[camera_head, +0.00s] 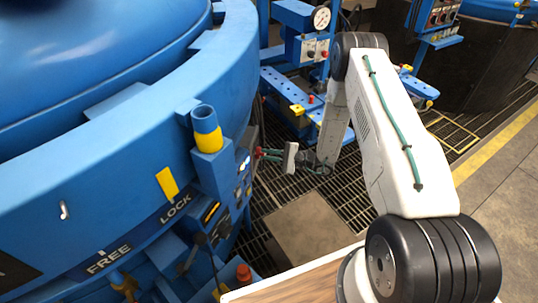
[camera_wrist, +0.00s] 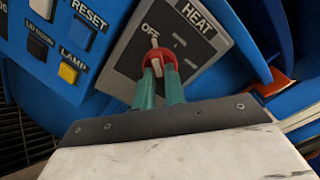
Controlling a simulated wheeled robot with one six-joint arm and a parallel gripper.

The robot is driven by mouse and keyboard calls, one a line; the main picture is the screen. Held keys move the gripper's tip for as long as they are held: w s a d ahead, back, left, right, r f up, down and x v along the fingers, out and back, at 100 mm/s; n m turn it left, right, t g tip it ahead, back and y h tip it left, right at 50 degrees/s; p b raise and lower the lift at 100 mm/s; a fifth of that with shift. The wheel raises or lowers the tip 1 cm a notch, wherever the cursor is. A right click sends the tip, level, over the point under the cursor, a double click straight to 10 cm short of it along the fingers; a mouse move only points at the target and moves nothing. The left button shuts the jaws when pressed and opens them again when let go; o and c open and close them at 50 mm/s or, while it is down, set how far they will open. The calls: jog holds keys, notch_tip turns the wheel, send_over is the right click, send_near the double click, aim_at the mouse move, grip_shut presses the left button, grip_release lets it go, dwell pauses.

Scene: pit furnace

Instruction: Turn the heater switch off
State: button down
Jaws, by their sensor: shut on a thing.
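The heater switch (camera_wrist: 155,42) sits on a grey plate (camera_wrist: 190,72) marked HEAT and OFF, in the wrist view. Its pale pointer tip points up in the picture, close to the OFF lettering. My gripper (camera_wrist: 158,66) has green fingers, with red around the switch at their tips. It is shut on the switch, with a pale part of the handle showing between the fingers. The fingers hide the lower part of the switch. In the head view my gripper (camera_head: 261,154) reaches left to the blue control panel (camera_head: 240,178); the switch is hard to make out there.
Beside the heat plate are a RESET label, a dark button (camera_wrist: 38,47) and a yellow LAMP button (camera_wrist: 68,73). A large blue round furnace (camera_head: 90,130) fills the left of the head view. Floor grating and blue equipment (camera_head: 300,105) lie beyond my arm.

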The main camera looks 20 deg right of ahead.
jog(key=c, duration=1.5)
grip_release()
jog(key=shift+o, duration=0.2)
jog(key=shift+d, duration=0.1)
jog(key=v, duration=0.7)
jog(key=shift+s+d, duration=0.2)
jog(key=shift+d, duration=0.1)
